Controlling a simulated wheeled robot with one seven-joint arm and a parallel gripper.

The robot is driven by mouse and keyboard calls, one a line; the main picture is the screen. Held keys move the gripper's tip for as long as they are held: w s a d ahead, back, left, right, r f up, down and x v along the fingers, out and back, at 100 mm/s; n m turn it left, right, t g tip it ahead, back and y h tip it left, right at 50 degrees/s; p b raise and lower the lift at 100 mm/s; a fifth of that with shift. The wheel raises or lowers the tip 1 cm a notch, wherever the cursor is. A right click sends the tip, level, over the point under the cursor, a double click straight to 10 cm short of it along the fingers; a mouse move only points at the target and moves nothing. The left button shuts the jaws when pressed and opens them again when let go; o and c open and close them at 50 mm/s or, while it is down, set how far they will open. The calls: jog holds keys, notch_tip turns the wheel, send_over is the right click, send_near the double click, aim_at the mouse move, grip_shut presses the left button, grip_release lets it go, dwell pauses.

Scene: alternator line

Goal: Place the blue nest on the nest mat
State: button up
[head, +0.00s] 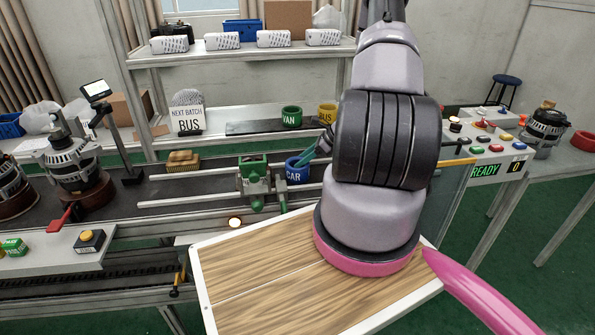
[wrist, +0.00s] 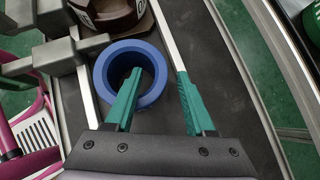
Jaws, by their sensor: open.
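The blue nest (head: 294,175), a ring marked CAR, stands on the line beside the green clamp fixture. In the wrist view the blue nest (wrist: 101,75) shows from above with its hole open. My gripper (head: 314,150) is open at the nest. In the wrist view my gripper (wrist: 160,75) has one teal finger over the hole and the other outside the right wall, so the wall lies between them. I cannot tell how deep the fingertips reach. The dark mat (head: 258,128), which looks like the nest mat, lies behind, with the green VAN nest (head: 291,117) and yellow BUS nest (head: 326,113) on it.
A green clamp fixture (head: 253,172) stands close left of the blue nest. A sign (head: 187,114) reads NEXT BATCH BUS. A metal rail (wrist: 167,38) runs right of the nest. The mat's left part looks bare. A shelf stands above the back bench.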

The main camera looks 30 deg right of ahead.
grip_shut()
jog(key=shift+r, duration=0.1)
